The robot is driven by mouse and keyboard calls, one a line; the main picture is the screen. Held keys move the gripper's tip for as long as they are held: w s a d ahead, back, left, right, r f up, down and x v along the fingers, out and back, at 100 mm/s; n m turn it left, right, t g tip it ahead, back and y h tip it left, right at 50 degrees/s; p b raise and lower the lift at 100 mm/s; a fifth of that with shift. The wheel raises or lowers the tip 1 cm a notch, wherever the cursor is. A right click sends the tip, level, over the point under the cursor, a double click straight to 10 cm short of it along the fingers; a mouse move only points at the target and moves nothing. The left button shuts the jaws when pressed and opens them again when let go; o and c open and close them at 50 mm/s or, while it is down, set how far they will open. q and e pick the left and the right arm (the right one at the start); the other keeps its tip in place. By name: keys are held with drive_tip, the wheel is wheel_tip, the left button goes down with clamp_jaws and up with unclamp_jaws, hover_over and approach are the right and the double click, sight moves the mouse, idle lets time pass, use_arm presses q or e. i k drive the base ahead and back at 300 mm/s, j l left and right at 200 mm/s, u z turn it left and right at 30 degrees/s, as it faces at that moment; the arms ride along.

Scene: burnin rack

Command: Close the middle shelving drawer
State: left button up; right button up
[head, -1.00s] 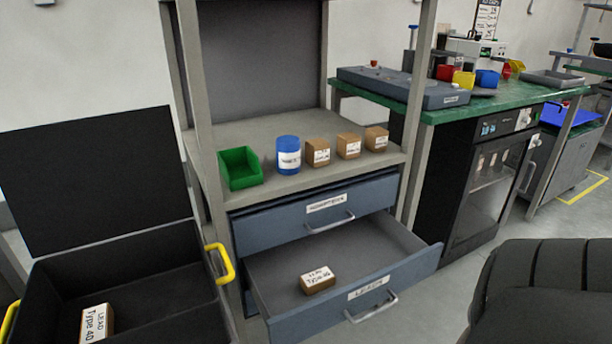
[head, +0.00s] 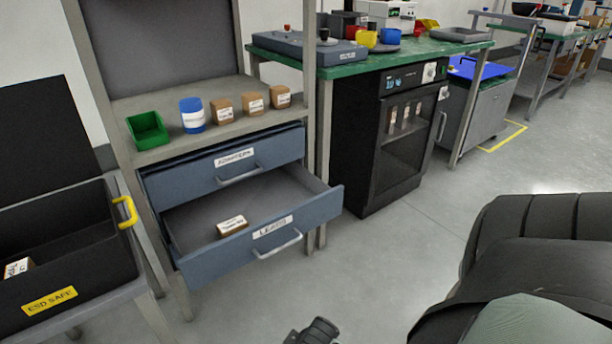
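The shelving drawer labelled LEADS (head: 262,238) stands pulled out below the drawer labelled ADAPTERS (head: 222,168). A small brown box with a white label (head: 232,227) lies inside the open drawer. Its silver bar handle (head: 279,245) is on the front, with nothing touching it. The ADAPTERS drawer looks shut or nearly so. A small dark end piece (head: 312,332), which looks like part of my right gripper, shows at the bottom edge, below and apart from the drawer. Its fingers are not clear. My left gripper is not in view.
The shelf above holds a green bin (head: 147,131), a blue can (head: 192,115) and several brown boxes. A black case with a yellow handle (head: 126,212) stands close at left. A black cabinet (head: 375,140) stands to the right. The floor before the drawers is clear.

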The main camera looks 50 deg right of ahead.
sight(280, 205)
drive_tip(key=j+z, duration=0.15)
drive_tip(key=z, duration=1.45)
drive_tip(key=i+j, duration=0.05)
